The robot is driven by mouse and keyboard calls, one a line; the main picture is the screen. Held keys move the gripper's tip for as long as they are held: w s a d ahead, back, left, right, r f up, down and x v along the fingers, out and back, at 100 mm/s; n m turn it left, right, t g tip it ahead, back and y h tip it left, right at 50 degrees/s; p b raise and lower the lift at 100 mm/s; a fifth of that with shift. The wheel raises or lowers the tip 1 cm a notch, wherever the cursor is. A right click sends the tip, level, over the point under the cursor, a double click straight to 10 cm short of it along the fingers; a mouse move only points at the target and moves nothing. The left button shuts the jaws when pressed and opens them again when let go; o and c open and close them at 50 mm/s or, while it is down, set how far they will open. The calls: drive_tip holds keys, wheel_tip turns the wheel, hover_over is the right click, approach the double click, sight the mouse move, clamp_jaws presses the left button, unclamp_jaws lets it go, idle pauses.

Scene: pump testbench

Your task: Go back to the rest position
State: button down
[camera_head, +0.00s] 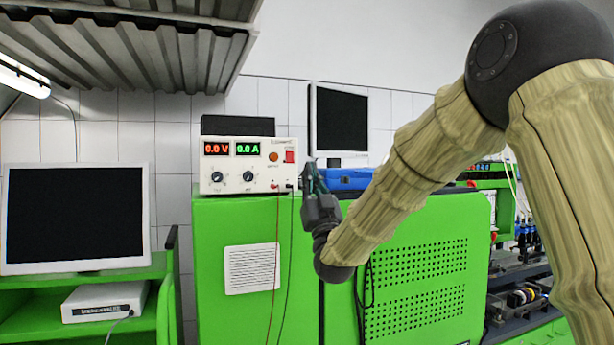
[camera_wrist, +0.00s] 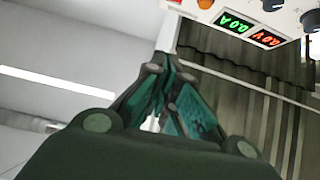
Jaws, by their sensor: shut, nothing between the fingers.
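My gripper (camera_head: 312,178) is shut and empty. In the head view it points upward just in front of the right side of the power supply (camera_head: 238,165), at the top edge of the green cabinet (camera_head: 255,222). Its dark green fingers (camera_wrist: 172,108) fill the middle of the wrist view. The power supply also shows in the wrist view (camera_wrist: 285,12), upside down at the top right, with its red and green displays lit. I cannot tell whether the gripper touches anything.
A blue case (camera_head: 346,179) lies on the cabinet behind my gripper. A monitor (camera_head: 338,122) stands behind it, and another monitor (camera_head: 75,215) stands at the left. Thin leads (camera_head: 277,240) hang down the cabinet front. A corrugated canopy (camera_head: 130,55) overhangs the upper left.

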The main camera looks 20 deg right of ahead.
drive_tip(key=shift+s+d+f, duration=0.15)
drive_tip(key=shift+s, duration=0.05)
